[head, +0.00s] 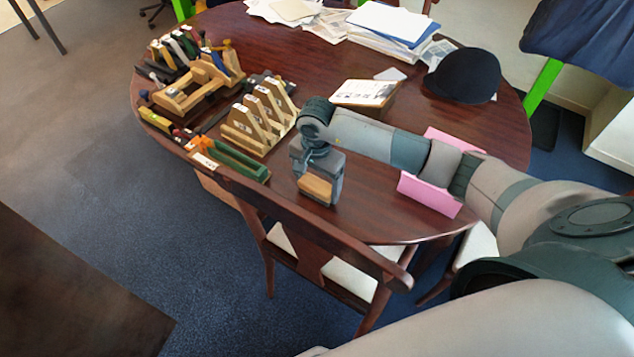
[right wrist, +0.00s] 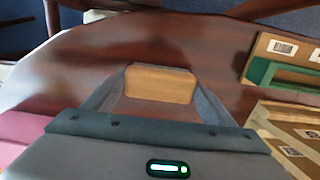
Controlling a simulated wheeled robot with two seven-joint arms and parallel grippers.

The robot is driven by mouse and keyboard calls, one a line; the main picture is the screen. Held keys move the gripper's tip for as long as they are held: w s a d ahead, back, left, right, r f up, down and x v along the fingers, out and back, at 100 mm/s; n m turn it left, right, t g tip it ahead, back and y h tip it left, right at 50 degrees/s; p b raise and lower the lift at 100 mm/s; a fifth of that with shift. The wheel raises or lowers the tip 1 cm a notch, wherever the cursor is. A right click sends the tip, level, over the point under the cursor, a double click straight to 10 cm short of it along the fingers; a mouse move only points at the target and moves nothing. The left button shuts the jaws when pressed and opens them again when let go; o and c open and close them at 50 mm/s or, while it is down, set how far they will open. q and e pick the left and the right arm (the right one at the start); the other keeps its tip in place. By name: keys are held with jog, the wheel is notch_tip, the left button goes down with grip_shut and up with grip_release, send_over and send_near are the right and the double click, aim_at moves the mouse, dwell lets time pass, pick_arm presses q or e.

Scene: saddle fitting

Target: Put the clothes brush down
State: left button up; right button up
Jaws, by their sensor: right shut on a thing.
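The clothes brush (head: 315,189) shows as a light wooden block between the fingers of my right gripper (head: 319,190). In the right wrist view the wooden back of the brush (right wrist: 160,84) sits between the two grey fingertips of the gripper (right wrist: 160,95), which are shut on it. The brush is over the near edge of the dark wooden table (head: 370,215). Its underside is hidden, so I cannot tell whether it touches the table. My left gripper is not in view.
Left of the gripper stand wooden racks (head: 262,115) and a green tray (head: 232,158). Pink card pieces (head: 430,194) lie to the right. A clipboard (head: 365,93) and a dark cap (head: 464,76) are behind. A chair (head: 300,235) stands at the near edge. The tabletop around the brush is bare.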

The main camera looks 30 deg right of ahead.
jog(key=shift+f, duration=0.2)
jog(key=shift+f, duration=0.15)
jog(key=o, duration=0.9)
jog(key=shift+o, duration=0.2)
jog(key=shift+r, duration=0.25)
